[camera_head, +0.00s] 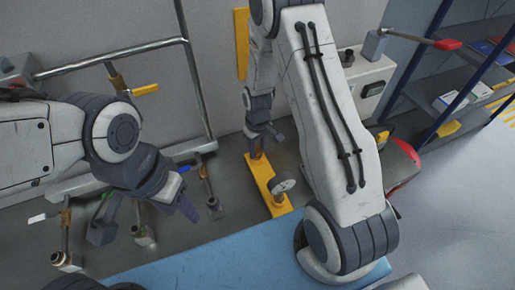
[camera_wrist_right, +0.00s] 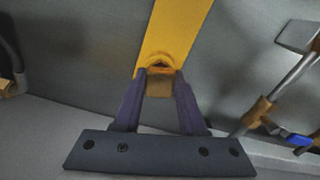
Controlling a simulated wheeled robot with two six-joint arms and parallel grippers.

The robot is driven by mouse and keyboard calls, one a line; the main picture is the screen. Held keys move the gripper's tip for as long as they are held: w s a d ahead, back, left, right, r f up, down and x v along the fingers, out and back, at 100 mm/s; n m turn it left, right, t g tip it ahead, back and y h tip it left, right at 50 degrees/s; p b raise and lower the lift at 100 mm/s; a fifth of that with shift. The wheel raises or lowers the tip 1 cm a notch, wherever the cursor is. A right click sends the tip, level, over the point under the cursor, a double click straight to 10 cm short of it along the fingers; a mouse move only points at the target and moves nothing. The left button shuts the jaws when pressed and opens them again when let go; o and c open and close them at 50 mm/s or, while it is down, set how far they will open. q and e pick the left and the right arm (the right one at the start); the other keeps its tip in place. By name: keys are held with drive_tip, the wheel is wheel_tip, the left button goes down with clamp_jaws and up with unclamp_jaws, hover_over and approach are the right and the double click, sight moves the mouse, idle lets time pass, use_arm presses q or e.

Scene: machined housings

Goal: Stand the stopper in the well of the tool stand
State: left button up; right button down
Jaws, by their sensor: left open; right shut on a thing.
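My right gripper (camera_head: 266,143) hangs over the far end of a yellow plate on the floor, probably the tool stand (camera_head: 265,180). In the right wrist view it (camera_wrist_right: 160,92) is shut on a small orange-brown piece, likely the stopper (camera_wrist_right: 160,86). A yellow curved rim (camera_wrist_right: 158,62) shows just beyond the piece, on a yellow strip. I cannot tell whether the piece is inside a well or above it. My left gripper (camera_head: 146,212) is open and empty at the left, apart from the stand.
A round gauge (camera_head: 283,186) sits on the yellow plate. A metal tube frame (camera_head: 120,60) with several clamps stands at the left and back. A blue mat (camera_head: 220,262) lies in front. A shelf rack (camera_head: 450,85) stands at the right.

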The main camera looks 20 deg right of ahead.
sight(258, 149)
drive_tip(key=shift+c, duration=2)
unclamp_jaws()
wheel_tip(258, 149, up, 10)
drive_tip(key=b, duration=0.2)
drive_tip(key=shift+r, duration=0.2)
drive_tip(key=s+a+r+n+b, duration=0.1)
drive_tip(key=s+a+r, duration=0.3)
drive_tip(key=s+a, duration=0.2)
drive_tip(key=s+a+r+n, duration=0.1)
drive_tip(key=s+a+r, duration=0.3)
drive_tip(key=s+a, duration=0.15)
drive_tip(key=s+a+r+n+y, duration=0.1)
drive_tip(key=s+a+r, duration=0.1)
drive_tip(key=s, duration=1)
drive_tip(key=shift+a+n, duration=0.35)
drive_tip(key=shift+n, duration=0.05)
